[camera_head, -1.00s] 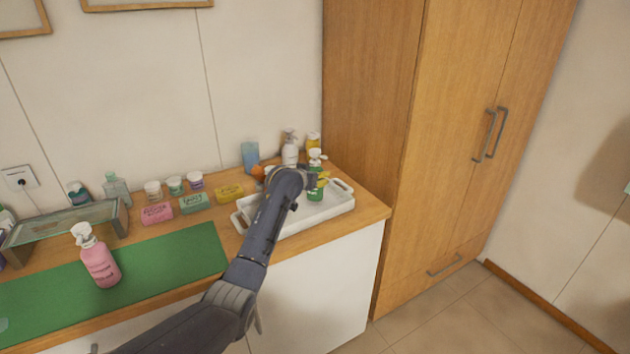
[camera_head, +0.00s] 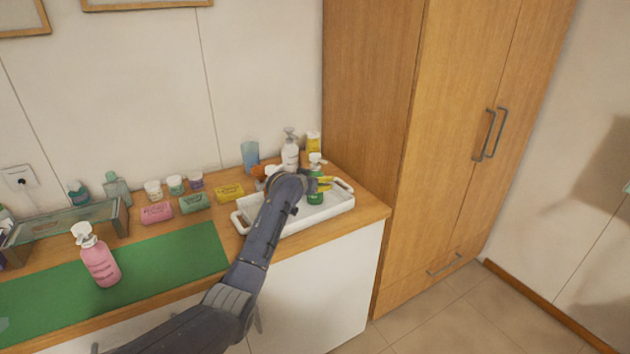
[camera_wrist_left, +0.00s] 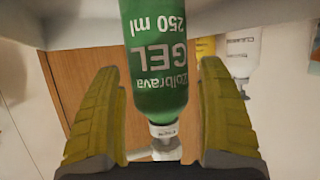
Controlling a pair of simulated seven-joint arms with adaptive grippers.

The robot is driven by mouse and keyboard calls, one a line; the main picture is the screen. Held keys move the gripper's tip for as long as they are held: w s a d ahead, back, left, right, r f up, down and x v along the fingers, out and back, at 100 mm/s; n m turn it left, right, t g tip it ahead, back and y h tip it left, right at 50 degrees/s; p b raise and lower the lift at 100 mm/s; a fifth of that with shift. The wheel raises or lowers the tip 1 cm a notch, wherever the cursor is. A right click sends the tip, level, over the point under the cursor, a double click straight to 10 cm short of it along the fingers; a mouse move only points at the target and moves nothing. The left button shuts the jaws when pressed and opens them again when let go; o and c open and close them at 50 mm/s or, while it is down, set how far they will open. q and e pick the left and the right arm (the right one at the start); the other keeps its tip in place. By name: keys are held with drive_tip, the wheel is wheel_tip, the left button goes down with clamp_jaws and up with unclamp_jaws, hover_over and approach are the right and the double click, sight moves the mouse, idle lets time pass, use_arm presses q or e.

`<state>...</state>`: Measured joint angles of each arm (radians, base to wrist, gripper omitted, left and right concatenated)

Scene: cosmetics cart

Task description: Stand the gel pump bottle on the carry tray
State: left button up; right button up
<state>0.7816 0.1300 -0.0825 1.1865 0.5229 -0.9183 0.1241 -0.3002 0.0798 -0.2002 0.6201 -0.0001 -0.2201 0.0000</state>
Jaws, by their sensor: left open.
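The green gel pump bottle (camera_head: 315,190) with a white pump top stands upright on the white carry tray (camera_head: 335,208), toward its right end. In the left wrist view the bottle (camera_wrist_left: 155,55) appears upside down, its label reading "GEL 250 ml". My left gripper (camera_head: 322,184) is at the bottle. Its yellow fingers are open, one on each side of the bottle (camera_wrist_left: 160,115), with visible gaps between them and it. The bottle's lower end is cut off in the wrist view. My left arm hides part of the tray. My right gripper is not in view.
A white pump bottle (camera_head: 290,152), a yellow container (camera_head: 313,142) and a blue bottle (camera_head: 250,155) stand behind the tray. Several soap boxes and small jars are to the left. A pink pump bottle (camera_head: 100,262) stands on the green mat (camera_head: 170,262).

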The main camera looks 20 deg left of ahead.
use_arm(q)
drive_tip(key=shift+r, duration=0.15)
drive_tip(key=v, duration=0.7)
drive_tip(key=shift+s, duration=0.25)
drive_tip(key=shift+r, duration=0.1)
idle(0.4)
